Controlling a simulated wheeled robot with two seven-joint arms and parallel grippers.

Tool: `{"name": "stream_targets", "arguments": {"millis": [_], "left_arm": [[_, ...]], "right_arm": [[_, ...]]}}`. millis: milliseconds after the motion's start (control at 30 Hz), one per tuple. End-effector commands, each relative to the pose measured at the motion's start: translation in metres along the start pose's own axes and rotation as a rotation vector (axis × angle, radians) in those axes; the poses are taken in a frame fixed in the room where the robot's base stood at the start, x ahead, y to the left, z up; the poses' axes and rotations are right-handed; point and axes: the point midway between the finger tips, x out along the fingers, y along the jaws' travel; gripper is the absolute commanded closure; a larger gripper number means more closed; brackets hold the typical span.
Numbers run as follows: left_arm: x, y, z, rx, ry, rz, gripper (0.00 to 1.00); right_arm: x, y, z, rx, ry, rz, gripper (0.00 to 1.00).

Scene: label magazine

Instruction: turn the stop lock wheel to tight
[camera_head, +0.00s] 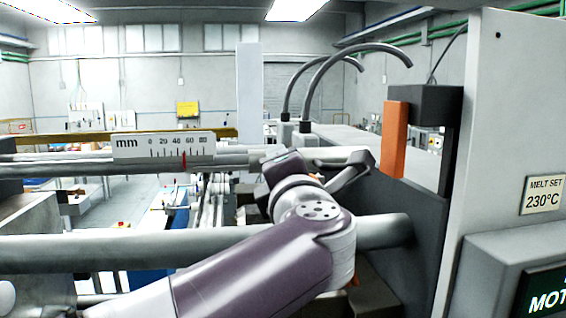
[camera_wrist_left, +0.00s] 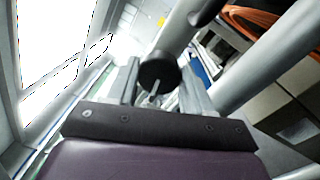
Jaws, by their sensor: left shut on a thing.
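A dark round wheel (camera_wrist_left: 158,70) with a pale stem shows in the left wrist view, between the two grey fingers of my left gripper (camera_wrist_left: 160,88). I take it for the stop lock wheel; no mark for tight or loose is readable on it. The left gripper is shut on it. In the head view my purple left arm comes in from the lower left, and its hand (camera_head: 285,168) is at the grey rods in the middle. The wheel and fingertips cannot be made out there. My right gripper is not in view.
A white mm scale (camera_head: 164,146) with a red pointer (camera_head: 184,159) near 50 lies left of the hand. A thick bar (camera_head: 120,250) runs below it. An orange block (camera_head: 395,140) and the machine's grey housing (camera_head: 510,120) stand to the right.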

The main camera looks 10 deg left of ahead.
Motion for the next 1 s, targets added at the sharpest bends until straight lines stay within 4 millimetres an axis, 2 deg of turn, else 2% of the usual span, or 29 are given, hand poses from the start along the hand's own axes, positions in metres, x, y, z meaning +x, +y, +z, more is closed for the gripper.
{"name": "stream_targets", "arguments": {"millis": [600,1000], "left_arm": [[0.0,0.001,0.0,0.541,-0.027,-0.029,0.8],[0.0,-0.001,-0.001,0.715,-0.037,-0.036,0.8]], "right_arm": [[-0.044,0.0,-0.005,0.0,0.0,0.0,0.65],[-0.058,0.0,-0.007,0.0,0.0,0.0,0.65]]}}
